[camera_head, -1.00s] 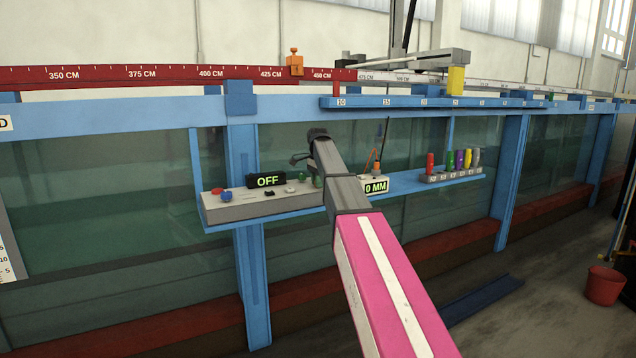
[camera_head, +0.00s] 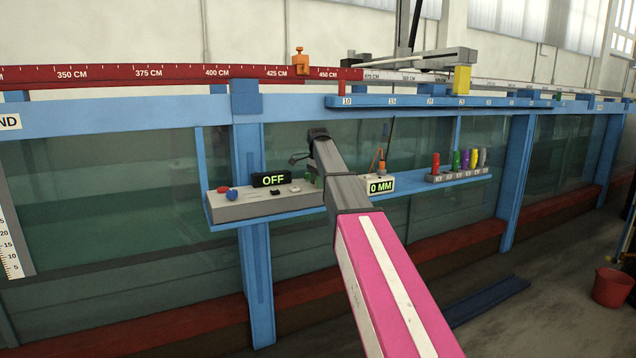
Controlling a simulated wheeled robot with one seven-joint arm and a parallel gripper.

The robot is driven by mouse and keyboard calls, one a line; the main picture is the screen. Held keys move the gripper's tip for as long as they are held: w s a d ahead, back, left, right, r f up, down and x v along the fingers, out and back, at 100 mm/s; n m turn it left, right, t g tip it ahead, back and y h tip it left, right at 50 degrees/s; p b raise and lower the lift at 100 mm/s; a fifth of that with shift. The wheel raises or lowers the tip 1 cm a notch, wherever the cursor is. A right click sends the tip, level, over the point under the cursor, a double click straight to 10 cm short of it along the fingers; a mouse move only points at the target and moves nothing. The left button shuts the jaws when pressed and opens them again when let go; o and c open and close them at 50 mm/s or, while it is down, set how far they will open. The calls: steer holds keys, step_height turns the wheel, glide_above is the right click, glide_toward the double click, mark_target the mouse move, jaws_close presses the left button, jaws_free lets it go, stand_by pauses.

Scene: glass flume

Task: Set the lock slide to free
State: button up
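A grey control box (camera_head: 240,207) sits on the blue shelf at centre left, with a display (camera_head: 271,180) reading OFF. It carries a red knob (camera_head: 223,190), a blue knob (camera_head: 231,196), a small black control (camera_head: 280,191) and a small pale one (camera_head: 295,189). Something green is partly hidden behind my arm. I cannot tell which control is the lock slide, or its setting; no label is readable. My gripper (camera_head: 300,158) is small and dark at the arm's far end, appearing above the box's right end. Its fingers are too small to tell whether they are open.
A meter (camera_head: 381,186) reading 0 MM stands right of my arm. A rack (camera_head: 438,178) with several coloured pieces sits farther right on the shelf. A blue scale rail (camera_head: 390,102) and red ruler beam (camera_head: 180,74) run above. A red bucket (camera_head: 611,288) stands on the floor.

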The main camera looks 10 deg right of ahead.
steer(key=shift+r, duration=0.1)
step_height(320, 180, up, 11)
stand_by(0.4)
steer(key=shift+f, duration=0.2)
